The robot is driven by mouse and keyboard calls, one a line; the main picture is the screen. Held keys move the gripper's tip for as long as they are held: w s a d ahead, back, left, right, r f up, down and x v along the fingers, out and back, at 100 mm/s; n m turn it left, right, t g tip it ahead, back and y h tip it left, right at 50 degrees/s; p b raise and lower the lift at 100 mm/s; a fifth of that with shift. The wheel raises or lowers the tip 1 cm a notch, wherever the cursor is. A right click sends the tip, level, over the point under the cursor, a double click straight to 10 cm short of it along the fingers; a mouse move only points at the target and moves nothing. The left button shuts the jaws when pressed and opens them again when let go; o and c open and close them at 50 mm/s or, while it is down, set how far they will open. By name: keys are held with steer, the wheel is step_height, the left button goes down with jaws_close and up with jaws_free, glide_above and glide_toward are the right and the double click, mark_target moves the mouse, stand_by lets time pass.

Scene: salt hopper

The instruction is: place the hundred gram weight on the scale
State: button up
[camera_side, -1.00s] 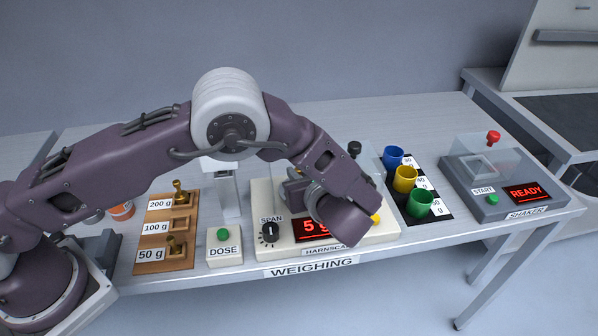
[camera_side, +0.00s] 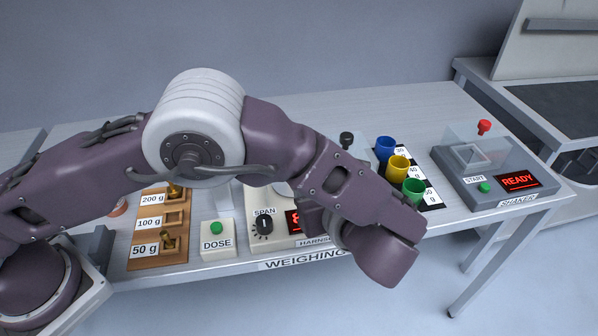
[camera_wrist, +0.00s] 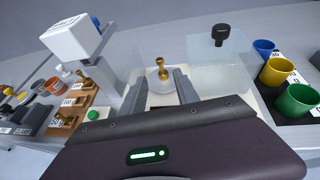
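In the wrist view a brass weight (camera_wrist: 160,65) stands upright on the round pan (camera_wrist: 153,77) of the scale. The 100 g slot (camera_side: 175,219) in the wooden rack (camera_side: 150,256) is empty. The 200 g weight (camera_side: 174,190) and the 50 g weight (camera_side: 168,240) sit in their slots. My gripper (camera_wrist: 160,85) is open, its two fingers apart on either side of the view to the weight, with no visible contact.
The DOSE button box (camera_side: 217,241) stands left of the scale. Blue (camera_side: 386,146), yellow (camera_side: 397,168) and green (camera_side: 413,190) cups stand on a black mat to the right. The shaker (camera_side: 490,186) is further right and reads READY. A clear cover (camera_wrist: 218,60) shows beside the pan.

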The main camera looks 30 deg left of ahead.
steer(key=s+a+r+n+g+h, duration=0.2)
steer(key=s+a+r+n+g, duration=0.15)
steer(key=a+r+n, duration=0.3)
steer(key=s+a+r+n+g+h, duration=0.25)
steer(key=s+a+r+n, duration=0.2)
steer(key=a+r, duration=0.3)
steer(key=s+a+r+n+t+h, duration=0.1)
steer(key=s+n+h, duration=0.2)
steer(key=s+n, duration=0.4)
steer(key=s+a+r+n+t+h, duration=0.1)
steer(key=s+a+n+t+h, duration=0.1)
steer(key=s+n, duration=0.5)
steer(key=s+h, duration=0.1)
steer(key=s, duration=0.2)
steer(key=shift+s+a+r+t, duration=0.15)
steer(key=shift+a+r+t, duration=0.05)
steer(key=shift+r+t, duration=0.15)
steer(key=shift+h, duration=0.25)
